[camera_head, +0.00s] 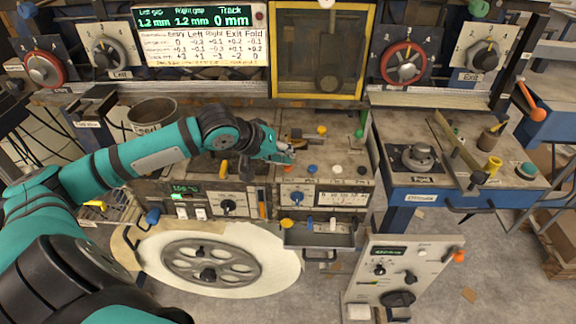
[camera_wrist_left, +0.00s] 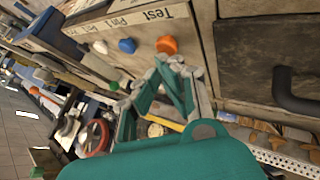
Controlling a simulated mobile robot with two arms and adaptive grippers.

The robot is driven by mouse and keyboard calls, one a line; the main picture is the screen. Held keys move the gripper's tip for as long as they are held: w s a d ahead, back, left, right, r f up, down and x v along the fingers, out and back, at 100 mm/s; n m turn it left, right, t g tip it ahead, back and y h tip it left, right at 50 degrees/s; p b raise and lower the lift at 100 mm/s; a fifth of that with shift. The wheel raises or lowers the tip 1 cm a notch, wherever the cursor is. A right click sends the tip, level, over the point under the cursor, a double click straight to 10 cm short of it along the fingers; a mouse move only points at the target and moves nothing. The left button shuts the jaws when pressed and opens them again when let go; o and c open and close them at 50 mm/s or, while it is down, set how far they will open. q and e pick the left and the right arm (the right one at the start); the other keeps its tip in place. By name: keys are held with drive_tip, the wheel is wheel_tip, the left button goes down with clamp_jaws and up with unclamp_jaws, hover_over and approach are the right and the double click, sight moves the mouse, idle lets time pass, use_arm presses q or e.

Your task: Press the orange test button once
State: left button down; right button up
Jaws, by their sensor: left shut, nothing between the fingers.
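The orange test button (camera_wrist_left: 167,44) shows in the left wrist view, on a pale panel edge near the lettering "Test". My left gripper (camera_head: 290,153) is shut and empty, at the front edge of the middle workbench. In the wrist view its fingertips (camera_wrist_left: 172,64) are close to the orange button. I cannot tell whether they touch it. My right gripper is in neither view.
A blue button (camera_head: 312,168) and a white button (camera_head: 337,168) sit in the same row, to the right of my left gripper. A grey tray (camera_head: 318,238) juts out below. A large reel (camera_head: 212,264) stands at lower left.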

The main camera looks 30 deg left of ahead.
use_arm(q)
drive_tip(key=shift+f, duration=0.6)
idle(0.6)
drive_tip(key=shift+r, duration=0.1)
drive_tip(key=shift+r+p, duration=0.95)
drive_tip(key=shift+p, duration=0.25)
wheel_tip(320, 180, up, 5)
drive_tip(key=p, duration=0.6)
